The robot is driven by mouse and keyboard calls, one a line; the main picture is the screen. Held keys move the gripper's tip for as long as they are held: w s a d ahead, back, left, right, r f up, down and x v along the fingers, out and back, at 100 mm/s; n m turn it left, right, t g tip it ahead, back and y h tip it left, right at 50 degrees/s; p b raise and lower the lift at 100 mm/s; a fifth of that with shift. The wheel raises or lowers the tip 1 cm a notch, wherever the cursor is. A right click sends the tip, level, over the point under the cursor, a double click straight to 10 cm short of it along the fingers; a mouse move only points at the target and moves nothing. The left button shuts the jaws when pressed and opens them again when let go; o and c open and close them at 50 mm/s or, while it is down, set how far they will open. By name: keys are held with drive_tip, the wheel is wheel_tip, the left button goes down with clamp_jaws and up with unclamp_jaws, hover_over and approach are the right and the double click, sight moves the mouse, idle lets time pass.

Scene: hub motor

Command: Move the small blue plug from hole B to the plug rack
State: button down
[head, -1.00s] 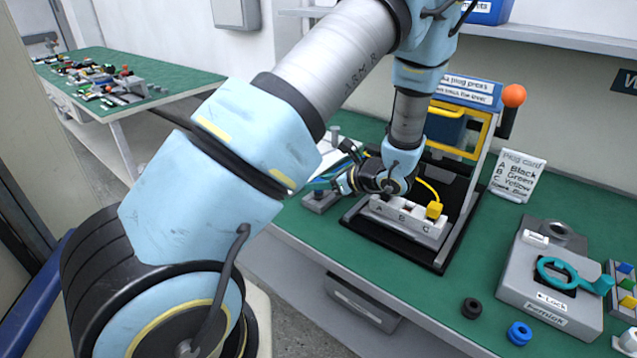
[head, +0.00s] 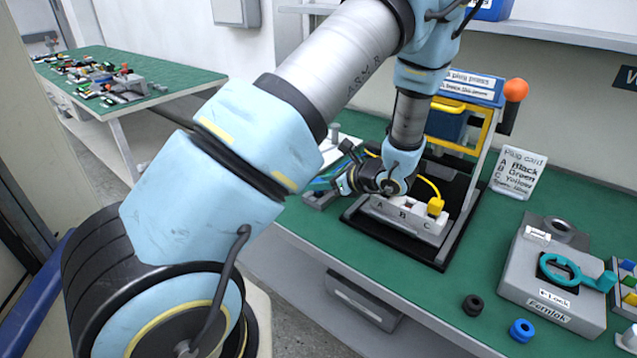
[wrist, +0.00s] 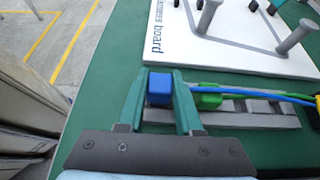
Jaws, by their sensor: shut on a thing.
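The small blue plug (wrist: 159,88) is between the two teal fingers of my gripper (wrist: 160,76), which is shut on it. The plug is at the left end of the grey plug rack (wrist: 262,121) in the wrist view. I cannot tell whether it is seated in a slot or just above it. A green plug (wrist: 208,100) sits in the rack just right of my gripper. In the head view, my gripper (head: 320,183) is over the rack (head: 318,201), left of the grey block (head: 410,226) lettered A, B, C. A yellow plug (head: 436,206) is at C.
A white board with grey pegs (wrist: 225,45) lies just beyond the rack. The press with a yellow frame (head: 468,130) stands behind the block. A grey fixture with a teal ring (head: 555,270), a black ring (head: 473,305) and a blue ring (head: 521,331) are at the right.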

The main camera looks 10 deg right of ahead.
drive_tip(key=shift+f+b, duration=0.3)
drive_tip(key=shift+f, duration=0.15)
drive_tip(key=c, duration=0.5)
unclamp_jaws()
drive_tip(key=shift+d, duration=0.1)
drive_tip(key=b+v, duration=0.2)
drive_tip(key=v, duration=0.8)
drive_tip(key=shift+s+d+r, duration=0.15)
drive_tip(key=shift+s+r, duration=0.05)
drive_tip(key=shift+s, duration=0.05)
drive_tip(key=s+a+r+n+g+h, duration=0.1)
drive_tip(key=s+a+n+g+h, duration=0.1)
drive_tip(key=a+n, duration=0.5)
drive_tip(key=s+a+r+n+g+h, duration=0.2)
drive_tip(key=a+n+g+h, duration=0.1)
drive_tip(key=a+n, duration=0.5)
drive_tip(key=s+a+r+n+g+h, duration=0.2)
drive_tip(key=s+a+n+h, duration=0.1)
drive_tip(key=a+n, duration=0.5)
drive_tip(key=n, duration=0.3)
drive_tip(key=shift+h, duration=0.3)
